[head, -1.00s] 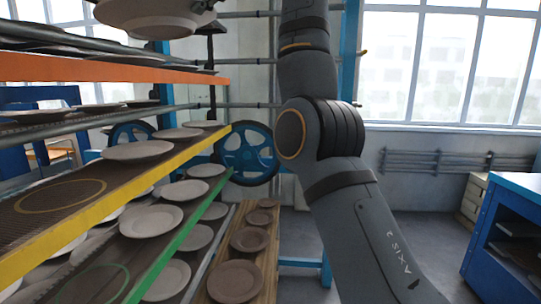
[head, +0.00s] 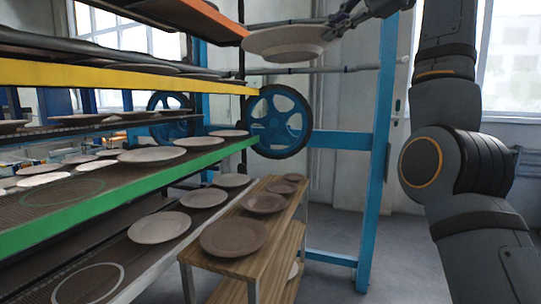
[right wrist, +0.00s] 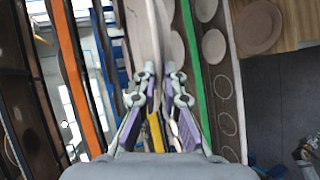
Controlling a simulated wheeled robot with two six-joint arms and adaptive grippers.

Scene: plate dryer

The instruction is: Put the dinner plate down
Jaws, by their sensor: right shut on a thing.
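The dinner plate (head: 284,43) is pale grey-beige and hangs roughly level at the top of the head view. It is in the air right of the orange shelf end, clear of the shelves below. My right gripper (head: 345,20) is shut on the plate's right rim. In the right wrist view the plate (right wrist: 145,32) shows nearly edge-on between the fingers of my right gripper (right wrist: 157,80). The drying rack has an orange-edged shelf (head: 211,20), a yellow-edged shelf (head: 130,78) and a green-edged shelf (head: 150,181). My left gripper is not in view.
A green ring (head: 62,191) marks a bare spot on the green-edged shelf, and a white ring (head: 88,284) one on the lowest shelf. Other plates stand beside them. A wooden bench (head: 262,270) with brown plates stands right of the rack, before a blue post (head: 379,150) and wheel (head: 280,122).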

